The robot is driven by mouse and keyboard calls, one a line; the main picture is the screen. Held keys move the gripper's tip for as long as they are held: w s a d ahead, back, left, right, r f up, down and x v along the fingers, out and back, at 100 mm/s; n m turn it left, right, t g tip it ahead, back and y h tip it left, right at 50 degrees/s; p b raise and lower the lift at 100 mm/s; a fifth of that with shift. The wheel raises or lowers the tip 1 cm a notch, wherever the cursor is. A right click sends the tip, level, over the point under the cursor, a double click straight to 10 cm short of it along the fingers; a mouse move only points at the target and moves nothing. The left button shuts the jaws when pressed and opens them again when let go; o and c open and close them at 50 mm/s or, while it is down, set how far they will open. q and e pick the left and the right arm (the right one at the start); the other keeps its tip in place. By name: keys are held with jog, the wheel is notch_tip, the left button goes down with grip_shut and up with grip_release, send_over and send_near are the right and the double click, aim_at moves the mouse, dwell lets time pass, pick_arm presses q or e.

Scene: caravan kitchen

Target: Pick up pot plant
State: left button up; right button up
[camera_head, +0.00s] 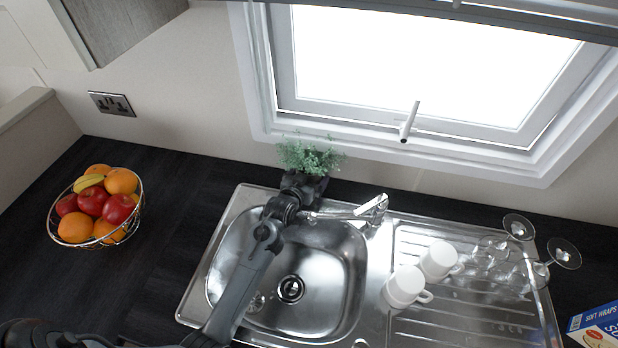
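The pot plant (310,155) has bushy green leaves and stands at the back of the worktop, below the window and behind the sink. Only its foliage shows clearly; its pot is hidden behind my gripper. My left gripper (304,184) reaches over the sink from the lower left and is right at the base of the plant. Its fingers are dark and overlap the pot area, so I cannot tell whether they are open or shut, or whether they touch the pot. My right gripper is not in view.
A metal sink (345,285) lies under my arm, with a tap (345,213) just right of the gripper. White mugs (405,285) and several glasses (500,262) are on the drainer. A fruit bowl (98,205) stands left, a box (597,325) lower right. The window frame (400,150) is behind.

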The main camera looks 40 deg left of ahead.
pick_arm(q)
jog(key=c, duration=1.2)
jog(key=shift+r, duration=0.1)
jog(key=shift+r, duration=0.15)
